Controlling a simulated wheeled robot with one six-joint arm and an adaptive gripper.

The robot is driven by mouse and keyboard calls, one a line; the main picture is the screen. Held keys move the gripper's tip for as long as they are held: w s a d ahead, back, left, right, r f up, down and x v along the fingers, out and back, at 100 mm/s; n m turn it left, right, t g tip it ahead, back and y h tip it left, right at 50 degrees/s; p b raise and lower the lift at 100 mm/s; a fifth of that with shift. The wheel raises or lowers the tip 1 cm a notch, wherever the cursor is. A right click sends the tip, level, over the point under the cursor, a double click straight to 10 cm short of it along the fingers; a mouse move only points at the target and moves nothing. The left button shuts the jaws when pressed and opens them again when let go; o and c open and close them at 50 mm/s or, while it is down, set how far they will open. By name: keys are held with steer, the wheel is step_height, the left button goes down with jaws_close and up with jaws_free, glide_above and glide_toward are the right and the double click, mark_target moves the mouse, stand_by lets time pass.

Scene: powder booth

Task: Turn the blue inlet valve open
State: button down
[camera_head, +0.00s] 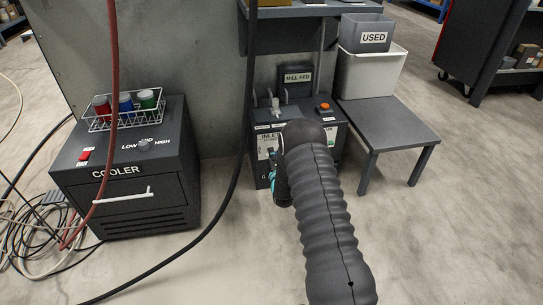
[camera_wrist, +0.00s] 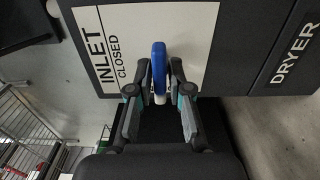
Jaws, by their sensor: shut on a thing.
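The blue inlet valve handle (camera_wrist: 158,66) stands out from a white plate marked INLET and CLOSED (camera_wrist: 104,50) in the wrist view. The handle lies lengthwise along the direction of the lettering, beside the word CLOSED. My gripper (camera_wrist: 159,88) has one finger on each side of the handle and is shut on it. In the head view my gripper (camera_head: 277,181) is at the front of the dark dryer cabinet (camera_head: 335,133), on its left part. My arm hides most of the valve there.
A grey cooler (camera_head: 130,175) with a wire basket of jars (camera_head: 122,110) stands to the left. A low grey table (camera_head: 392,132) with a white bin (camera_head: 372,72) stands right of the dryer. A black hose (camera_head: 228,200) and a red hose (camera_head: 112,110) hang in front.

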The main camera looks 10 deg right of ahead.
steer(key=c, duration=1.2)
jaws_free()
steer(key=s, duration=1.2)
